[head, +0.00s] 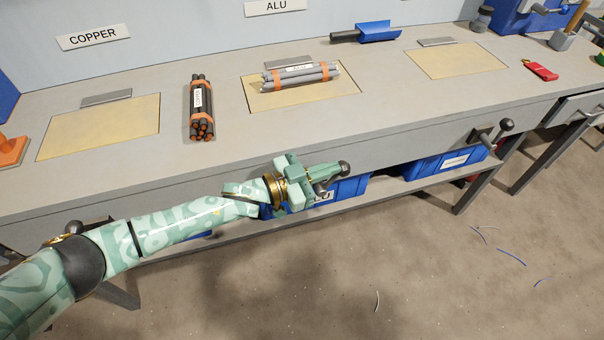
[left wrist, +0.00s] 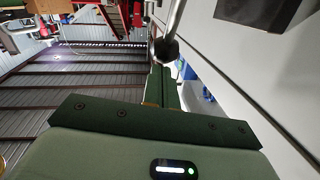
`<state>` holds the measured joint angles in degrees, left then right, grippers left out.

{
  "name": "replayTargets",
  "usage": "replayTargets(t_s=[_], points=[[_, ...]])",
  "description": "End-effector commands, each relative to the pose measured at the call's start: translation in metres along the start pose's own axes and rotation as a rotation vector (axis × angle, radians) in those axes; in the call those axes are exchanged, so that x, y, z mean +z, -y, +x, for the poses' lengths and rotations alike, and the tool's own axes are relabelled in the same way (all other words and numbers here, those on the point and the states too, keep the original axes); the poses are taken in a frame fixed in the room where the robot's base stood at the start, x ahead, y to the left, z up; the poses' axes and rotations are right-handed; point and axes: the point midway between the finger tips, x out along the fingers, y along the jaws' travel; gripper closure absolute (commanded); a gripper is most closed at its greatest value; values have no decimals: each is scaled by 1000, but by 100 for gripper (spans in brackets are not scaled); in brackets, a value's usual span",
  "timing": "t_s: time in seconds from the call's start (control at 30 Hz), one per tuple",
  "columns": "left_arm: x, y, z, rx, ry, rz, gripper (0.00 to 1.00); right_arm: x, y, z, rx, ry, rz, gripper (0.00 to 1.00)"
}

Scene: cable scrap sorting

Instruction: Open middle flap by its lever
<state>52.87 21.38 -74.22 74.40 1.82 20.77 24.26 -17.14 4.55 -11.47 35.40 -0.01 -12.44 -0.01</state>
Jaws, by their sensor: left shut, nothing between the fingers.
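The middle flap (head: 338,90) is a tan panel lying level in the bench top, below the ALU sign. A bundle of grey rods (head: 300,76) with orange bands lies across it. The middle lever (head: 345,167) shows as a dark round knob at the bench's front. In the left wrist view, the lever's knob (left wrist: 166,48) and metal rod are just beyond my fingertips; whether they touch is unclear. My left gripper (head: 330,173) is shut and empty beside the lever, hiding the lever's base. It also shows in the left wrist view (left wrist: 163,72). My right gripper is not in view.
Another lever (head: 506,125) sticks out farther right. A bundle of dark rods (head: 200,108) lies left of the middle flap. Blue bins (head: 445,163) stand on the shelf below. Tan panels (head: 100,127) lie at both sides. The floor in front is mostly clear.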

Motion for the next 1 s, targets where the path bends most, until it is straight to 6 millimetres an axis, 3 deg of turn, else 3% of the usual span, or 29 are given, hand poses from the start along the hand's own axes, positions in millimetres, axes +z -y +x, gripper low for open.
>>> replayTargets(t_s=[0.03,0.13,0.5,1.0], points=[[-8,1,5,7,39,15,100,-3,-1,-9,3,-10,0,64],[-1,-2,13,7,53,6,100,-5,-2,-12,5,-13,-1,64],[10,-6,34,8,51,4,100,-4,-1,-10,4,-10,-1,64],[12,-8,41,8,49,4,100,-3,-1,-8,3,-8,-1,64]])
